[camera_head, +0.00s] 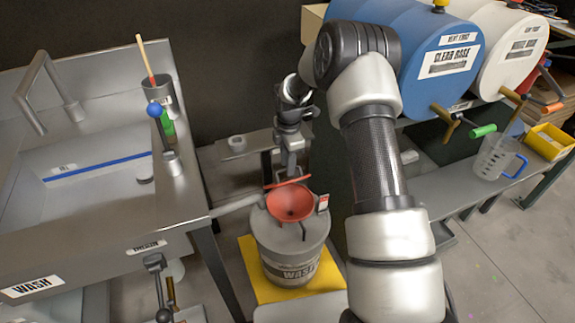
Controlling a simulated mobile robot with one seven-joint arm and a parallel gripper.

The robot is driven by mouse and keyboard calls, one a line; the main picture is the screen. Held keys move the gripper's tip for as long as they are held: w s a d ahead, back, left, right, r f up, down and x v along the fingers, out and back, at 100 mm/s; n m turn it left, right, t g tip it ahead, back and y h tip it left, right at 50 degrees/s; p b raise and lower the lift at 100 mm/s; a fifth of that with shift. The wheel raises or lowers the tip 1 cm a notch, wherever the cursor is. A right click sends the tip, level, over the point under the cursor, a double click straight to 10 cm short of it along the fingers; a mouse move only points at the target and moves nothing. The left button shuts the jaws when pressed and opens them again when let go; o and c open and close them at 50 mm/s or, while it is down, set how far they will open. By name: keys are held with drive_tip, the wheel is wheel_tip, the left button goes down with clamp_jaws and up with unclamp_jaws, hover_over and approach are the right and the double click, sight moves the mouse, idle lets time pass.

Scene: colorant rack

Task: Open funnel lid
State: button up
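A thin red strip (287,182), which looks like the funnel's lid seen nearly edge-on, stands at the funnel's far rim. My gripper (290,171) points down right behind and above this strip. Its fingertips are small and partly hidden, so I cannot tell whether they touch the strip or are open or shut.
A steel wash sink (95,180) stands left of the drum. The drum rests on a yellow mat (253,270). Blue (440,55) and white (512,50) barrels, a clear jug (492,160) and a yellow bin (550,142) are at the right. A small shelf is behind the drum.

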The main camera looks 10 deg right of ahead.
wheel_tip(320, 180, up, 16)
drive_tip(key=s+p, duration=0.1)
drive_tip(key=p, duration=0.2)
drive_tip(key=shift+s, duration=0.1)
idle(0.3)
